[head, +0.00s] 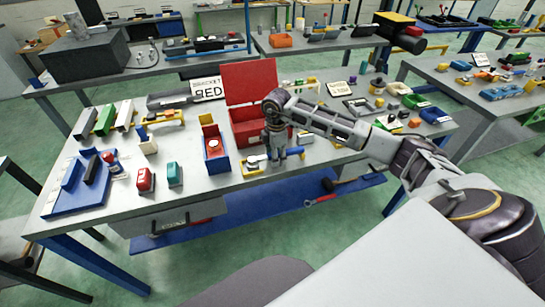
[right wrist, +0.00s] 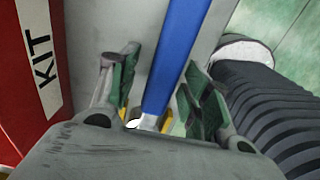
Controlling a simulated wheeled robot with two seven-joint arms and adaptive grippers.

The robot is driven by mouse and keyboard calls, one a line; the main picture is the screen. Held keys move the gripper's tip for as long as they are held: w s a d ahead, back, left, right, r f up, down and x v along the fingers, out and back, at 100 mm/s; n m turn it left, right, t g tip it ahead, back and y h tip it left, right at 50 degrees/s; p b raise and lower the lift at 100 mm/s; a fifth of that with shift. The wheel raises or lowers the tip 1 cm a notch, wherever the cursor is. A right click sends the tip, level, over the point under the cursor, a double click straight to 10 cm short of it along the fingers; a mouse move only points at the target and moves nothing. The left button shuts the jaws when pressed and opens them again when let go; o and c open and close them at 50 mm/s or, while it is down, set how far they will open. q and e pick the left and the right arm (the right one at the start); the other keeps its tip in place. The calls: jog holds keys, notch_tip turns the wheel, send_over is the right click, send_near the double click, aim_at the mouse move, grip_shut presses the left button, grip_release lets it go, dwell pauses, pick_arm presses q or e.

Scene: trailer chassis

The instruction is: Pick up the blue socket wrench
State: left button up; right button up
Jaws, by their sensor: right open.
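The blue socket wrench (right wrist: 176,45) runs between the two fingers of my right gripper (right wrist: 158,78) in the right wrist view, its bright metal end low in the picture. The fingers stand apart on either side of it; I cannot tell whether either touches it. In the head view my right gripper (head: 275,158) points down over the wrench at the table's front edge. The wrench's blue handle (head: 295,151) shows to the right of the fingers, and the gripper hides its middle. Yellow holder parts (head: 256,170) show beneath. My left gripper is not in view.
An open red toolbox (head: 250,82) stands just behind the gripper; its KIT label (right wrist: 42,62) shows in the right wrist view. A blue bin (head: 218,163) stands to the left. The grey table (head: 140,212) carries several other tools and blocks. A blue lower shelf (head: 255,215) lies below.

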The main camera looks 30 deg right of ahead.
dwell(0.3)
grip_shut()
jog(key=shift+r, duration=0.1)
jog(key=shift+r+b, duration=0.45)
jog(key=shift+r, duration=4.5)
